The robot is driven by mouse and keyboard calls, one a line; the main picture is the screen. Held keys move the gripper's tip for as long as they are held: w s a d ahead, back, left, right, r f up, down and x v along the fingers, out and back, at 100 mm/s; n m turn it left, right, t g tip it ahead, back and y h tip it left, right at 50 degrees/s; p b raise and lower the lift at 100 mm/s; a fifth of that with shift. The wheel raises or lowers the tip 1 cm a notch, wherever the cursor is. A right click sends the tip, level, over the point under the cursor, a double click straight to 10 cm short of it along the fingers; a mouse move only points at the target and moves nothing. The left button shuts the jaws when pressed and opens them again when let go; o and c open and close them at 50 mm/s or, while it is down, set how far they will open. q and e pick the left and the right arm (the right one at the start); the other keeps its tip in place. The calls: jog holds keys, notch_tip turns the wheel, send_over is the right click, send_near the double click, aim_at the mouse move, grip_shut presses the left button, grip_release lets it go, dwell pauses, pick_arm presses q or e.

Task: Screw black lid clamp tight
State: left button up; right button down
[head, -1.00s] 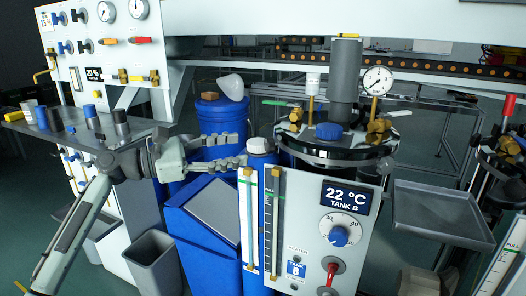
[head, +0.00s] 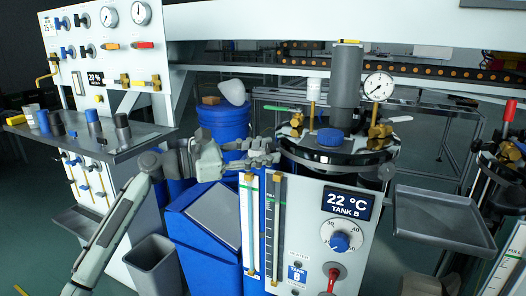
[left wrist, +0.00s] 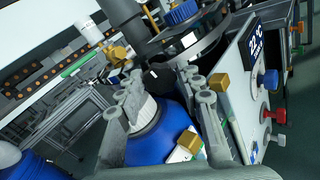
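The black lid clamp knob (left wrist: 158,76) sits at the rim of the tank lid (left wrist: 195,42) in the left wrist view. In the head view my gripper hides it. My left gripper (left wrist: 162,78) is open, its two fingertips on either side of the knob with small gaps visible. In the head view the left gripper (head: 264,154) reaches from the left to the left edge of the Tank B lid (head: 335,158). Whether a finger touches the knob I cannot tell.
A blue container (left wrist: 155,143) with a ribbed white cap is just below the fingers. Two level gauges (head: 250,220) stand in front of the tank's left side. An empty tray (head: 440,215) is at the right.

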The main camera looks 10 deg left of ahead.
pick_arm(q)
jog(key=c, duration=0.6)
jog(key=m, duration=0.4)
jog(key=shift+c, duration=0.2)
jog(key=o, duration=1.2)
jog(key=shift+c, duration=0.2)
jog(key=v, duration=0.8)
